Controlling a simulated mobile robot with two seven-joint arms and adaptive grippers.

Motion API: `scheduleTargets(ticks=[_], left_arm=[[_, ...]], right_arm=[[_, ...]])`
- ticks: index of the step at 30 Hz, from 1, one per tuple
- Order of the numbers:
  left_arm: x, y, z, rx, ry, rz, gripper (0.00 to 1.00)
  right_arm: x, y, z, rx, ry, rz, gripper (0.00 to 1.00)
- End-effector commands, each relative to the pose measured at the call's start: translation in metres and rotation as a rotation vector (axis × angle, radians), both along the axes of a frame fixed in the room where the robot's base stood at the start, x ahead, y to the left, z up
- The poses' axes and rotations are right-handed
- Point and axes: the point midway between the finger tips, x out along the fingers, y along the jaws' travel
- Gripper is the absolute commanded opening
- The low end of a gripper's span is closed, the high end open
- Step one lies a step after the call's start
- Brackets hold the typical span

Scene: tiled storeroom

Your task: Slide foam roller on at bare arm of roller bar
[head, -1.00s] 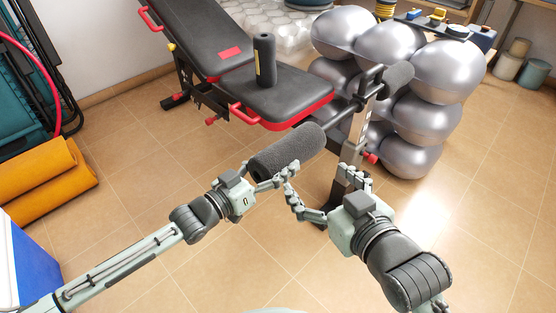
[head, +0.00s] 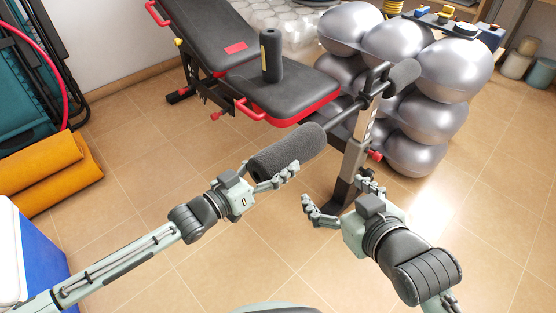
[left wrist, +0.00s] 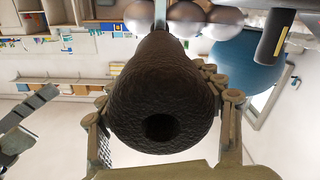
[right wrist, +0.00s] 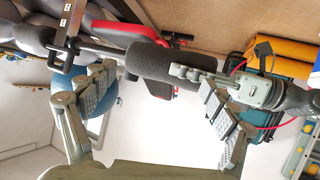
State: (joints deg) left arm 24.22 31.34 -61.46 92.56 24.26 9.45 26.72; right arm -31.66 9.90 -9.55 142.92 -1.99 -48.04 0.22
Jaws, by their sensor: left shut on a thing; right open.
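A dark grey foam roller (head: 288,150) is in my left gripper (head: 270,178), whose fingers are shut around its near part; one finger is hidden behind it. The roller's hollow near end shows in the left wrist view (left wrist: 162,127). Its far end meets the bare arm of the roller bar (head: 343,114), in line with it; how far the arm reaches inside is hidden. The right wrist view also shows the bar (right wrist: 98,50) running to the roller (right wrist: 160,62). My right gripper (head: 335,192) is open and empty, below and right of the roller, near the upright post.
Another foam roller (head: 403,75) is on the bar's opposite arm. A black roller (head: 271,57) stands on the bench (head: 290,98). Silver balls (head: 430,120) are stacked at right. Orange mats (head: 45,175) and a blue-and-white box (head: 38,255) lie left. The front floor is clear.

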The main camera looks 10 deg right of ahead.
Motion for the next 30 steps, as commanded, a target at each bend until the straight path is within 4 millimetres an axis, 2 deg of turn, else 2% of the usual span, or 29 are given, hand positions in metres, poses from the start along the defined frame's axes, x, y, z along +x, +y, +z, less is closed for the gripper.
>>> scheduleTargets(ticks=[30], left_arm=[[-0.01, 0.014, 0.001, -0.001, -0.001, 0.0, 0.34]], right_arm=[[-0.018, -0.026, -0.027, -0.064, 0.158, -0.046, 0.86]])
